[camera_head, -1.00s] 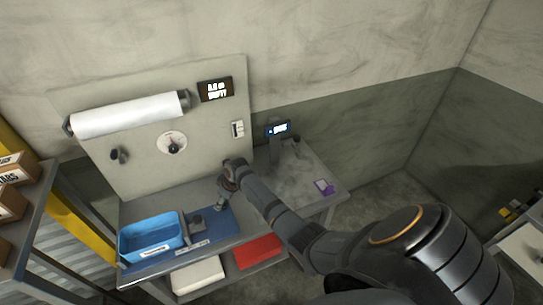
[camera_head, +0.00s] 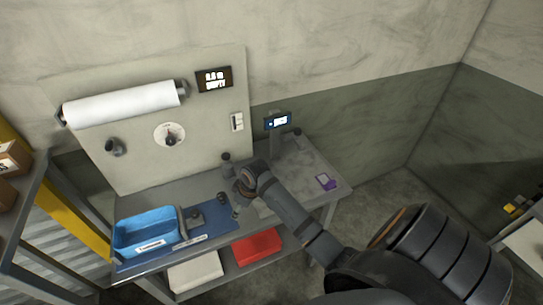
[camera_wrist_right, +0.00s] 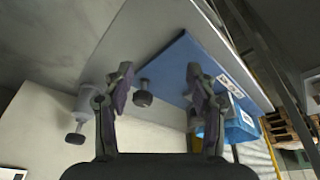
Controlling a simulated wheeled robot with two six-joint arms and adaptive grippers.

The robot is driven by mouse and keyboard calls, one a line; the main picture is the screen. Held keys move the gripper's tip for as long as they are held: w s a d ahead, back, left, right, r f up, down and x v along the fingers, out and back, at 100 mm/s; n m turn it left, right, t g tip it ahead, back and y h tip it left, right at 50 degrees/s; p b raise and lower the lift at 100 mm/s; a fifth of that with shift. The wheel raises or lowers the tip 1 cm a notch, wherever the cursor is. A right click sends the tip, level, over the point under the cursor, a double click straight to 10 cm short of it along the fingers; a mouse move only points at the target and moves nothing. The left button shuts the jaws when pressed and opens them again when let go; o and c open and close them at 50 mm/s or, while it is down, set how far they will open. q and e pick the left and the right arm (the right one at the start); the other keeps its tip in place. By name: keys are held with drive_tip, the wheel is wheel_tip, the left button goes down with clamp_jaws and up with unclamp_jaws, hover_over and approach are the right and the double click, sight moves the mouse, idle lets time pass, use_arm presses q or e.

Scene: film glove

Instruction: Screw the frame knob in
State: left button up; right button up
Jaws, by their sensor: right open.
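In the head view my right gripper (camera_head: 238,193) hangs over the bench beside the right edge of the blue mat (camera_head: 222,222). The right wrist view shows its two fingers (camera_wrist_right: 159,82) apart and empty. A dark round knob on a short stem (camera_wrist_right: 143,98) shows between and beyond them at the mat's edge; it seems to be the dark knob in the head view (camera_head: 222,197). A second dark knob (camera_head: 227,157) tops a grey post behind the gripper, and it also shows in the wrist view (camera_wrist_right: 75,138). I cannot tell which is the frame knob. My left gripper is out of view.
A blue bin (camera_head: 145,246) stands at the bench's left. The back panel carries a white roll (camera_head: 122,105), a dial (camera_head: 169,134) and a dark display (camera_head: 214,79). A small screen (camera_head: 278,121) and a purple item (camera_head: 326,182) are on the right side table.

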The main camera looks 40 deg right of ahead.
drive_tip(key=s+f+m+h+b, duration=0.2)
drive_tip(key=s+f+m, duration=0.1)
drive_tip(key=s+f, duration=1)
drive_tip(key=shift+s+d+f+m, duration=0.2)
drive_tip(key=shift+s+f+m, duration=0.2)
drive_tip(key=shift+s, duration=0.95)
drive_tip(key=s+d+f+g+b, duration=0.1)
drive_tip(key=s+f+b, duration=0.3)
drive_tip(key=f, duration=1.1)
drive_tip(key=s+d+f+g+b, duration=0.1)
drive_tip(key=s+f+b, duration=0.2)
drive_tip(key=s+f, duration=1.6)
drive_tip(key=shift+s+m, duration=0.4)
drive_tip(key=shift+s, duration=0.35)
